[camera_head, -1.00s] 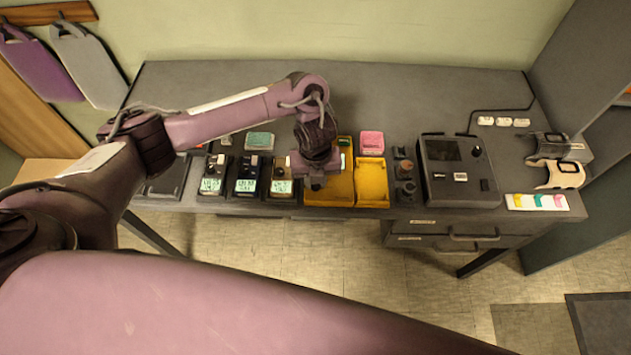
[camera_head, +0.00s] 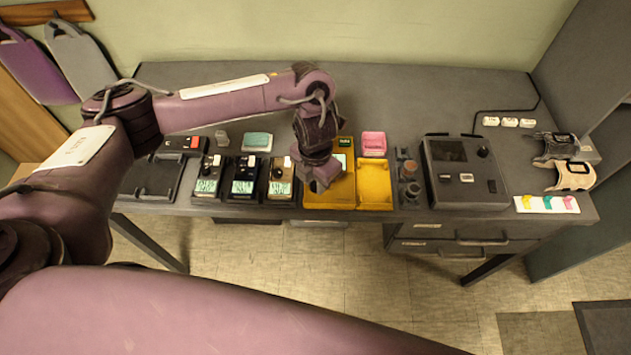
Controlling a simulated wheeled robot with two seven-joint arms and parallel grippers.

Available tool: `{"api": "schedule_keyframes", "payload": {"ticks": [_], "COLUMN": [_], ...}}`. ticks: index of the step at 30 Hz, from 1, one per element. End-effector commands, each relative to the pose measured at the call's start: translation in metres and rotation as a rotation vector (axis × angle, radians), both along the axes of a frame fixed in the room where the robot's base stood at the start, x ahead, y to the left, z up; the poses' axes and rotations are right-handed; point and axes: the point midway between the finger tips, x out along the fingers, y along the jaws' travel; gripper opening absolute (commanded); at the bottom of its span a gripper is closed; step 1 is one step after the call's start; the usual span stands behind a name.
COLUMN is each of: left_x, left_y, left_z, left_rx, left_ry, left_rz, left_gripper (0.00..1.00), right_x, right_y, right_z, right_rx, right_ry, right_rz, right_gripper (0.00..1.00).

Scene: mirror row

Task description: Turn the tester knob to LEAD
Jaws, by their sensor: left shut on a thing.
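The tester (camera_head: 463,172) is a dark grey box with a screen, on the right part of the desk. Its dark round knob (camera_head: 482,152) is at the upper right of its face; its pointer and any LEAD mark are too small to read. My left gripper (camera_head: 319,184) is over the left yellow tray (camera_head: 330,200), well left of the tester. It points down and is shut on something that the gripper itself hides. A pale patch shows just right of the gripper. My right gripper is not in view.
Several handheld meters (camera_head: 243,180) stand left of my gripper. A second yellow tray (camera_head: 375,186), a pink box (camera_head: 373,143) and small dark knobs (camera_head: 408,178) lie between it and the tester. A white card with coloured tabs (camera_head: 546,204) is at the right front.

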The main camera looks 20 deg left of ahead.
Motion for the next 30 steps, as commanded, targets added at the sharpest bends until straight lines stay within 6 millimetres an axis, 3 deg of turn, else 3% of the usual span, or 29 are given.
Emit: {"api": "schedule_keyframes", "payload": {"ticks": [23,24,28,30], "left_x": [0.0007,0.0007,0.0004,0.0004], "left_y": [0.0000,0.0000,0.0000,0.0000], "left_z": [0.0010,0.0010,0.0008,0.0006], "left_rx": [0.000,0.000,0.000,0.000], "left_ry": [-0.002,-0.002,-0.001,-0.001], "left_rz": [-0.097,-0.097,-0.096,-0.096], "left_gripper": [0.00,0.28,0.45,0.45], "right_x": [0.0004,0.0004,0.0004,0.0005], "right_y": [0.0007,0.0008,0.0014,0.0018], "right_z": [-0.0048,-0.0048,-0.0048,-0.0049], "right_rx": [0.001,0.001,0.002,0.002], "right_ry": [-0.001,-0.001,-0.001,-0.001], "right_rz": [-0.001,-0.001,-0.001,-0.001], "right_gripper": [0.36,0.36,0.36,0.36]}}
